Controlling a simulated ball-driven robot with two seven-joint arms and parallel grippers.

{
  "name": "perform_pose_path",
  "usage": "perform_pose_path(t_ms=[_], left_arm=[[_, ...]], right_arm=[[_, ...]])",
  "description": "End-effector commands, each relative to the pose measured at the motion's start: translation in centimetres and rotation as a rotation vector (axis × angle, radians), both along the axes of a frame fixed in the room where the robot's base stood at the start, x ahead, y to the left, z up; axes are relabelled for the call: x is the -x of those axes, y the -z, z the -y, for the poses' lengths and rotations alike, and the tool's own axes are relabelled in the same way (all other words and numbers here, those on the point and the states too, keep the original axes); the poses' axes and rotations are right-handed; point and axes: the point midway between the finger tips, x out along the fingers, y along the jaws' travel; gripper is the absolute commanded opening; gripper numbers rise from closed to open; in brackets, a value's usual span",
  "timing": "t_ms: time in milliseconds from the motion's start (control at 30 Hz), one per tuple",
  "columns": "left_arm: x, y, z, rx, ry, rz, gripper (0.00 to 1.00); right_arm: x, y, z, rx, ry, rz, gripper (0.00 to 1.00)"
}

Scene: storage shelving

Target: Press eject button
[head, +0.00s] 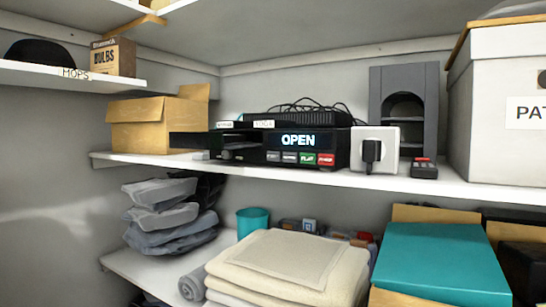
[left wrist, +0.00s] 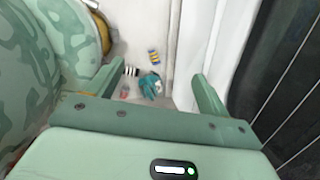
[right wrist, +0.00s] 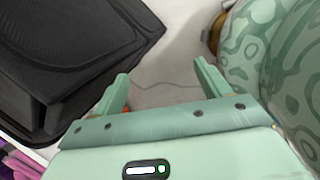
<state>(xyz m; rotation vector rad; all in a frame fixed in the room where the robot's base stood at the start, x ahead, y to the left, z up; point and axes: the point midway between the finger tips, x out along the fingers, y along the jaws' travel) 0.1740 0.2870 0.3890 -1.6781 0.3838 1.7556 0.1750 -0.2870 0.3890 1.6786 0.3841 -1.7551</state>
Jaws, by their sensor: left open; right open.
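A black player (head: 340,148) stands on the middle shelf in the head view, its lit display (head: 298,141) reading "OPEN". Below the display is a row of small buttons: two grey ones (head: 281,157), a green one (head: 307,159) and a red one (head: 326,159). Their labels are too small to read surely, so I cannot tell which is eject. Neither gripper shows in the head view. My left gripper (left wrist: 158,75) is open and empty above the floor in the left wrist view. My right gripper (right wrist: 162,75) is open and empty in the right wrist view, apart from the player.
A white outlet box with a black plug (head: 372,150) stands right of the player, a cardboard box (head: 155,123) to its left. A big white box (head: 498,130) fills the shelf's right end. Folded towels (head: 285,262) and a teal box (head: 445,260) lie below. Black bags (right wrist: 75,50) are near my right gripper.

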Motion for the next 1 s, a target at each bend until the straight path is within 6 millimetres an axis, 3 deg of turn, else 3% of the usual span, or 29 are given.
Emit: perform_pose_path(t_ms=[267, 367, 567, 1000], left_arm=[[0.01, 0.02, 0.03, 0.000, 0.000, 0.000, 0.80], [0.01, 0.02, 0.03, 0.001, 0.000, -0.001, 0.57], [0.02, 0.02, 0.03, 0.001, 0.000, -0.001, 0.02], [0.01, 0.02, 0.04, 0.001, 0.000, -0.001, 0.00]], right_arm=[[0.02, 0.01, -0.01, 0.000, 0.000, 0.000, 0.76], [0.02, 0.01, -0.01, 0.000, -0.001, 0.000, 0.76], [0.03, 0.02, -0.01, 0.001, -0.001, -0.001, 0.76], [0.02, 0.03, -0.02, 0.000, -0.001, -0.002, 0.76]])
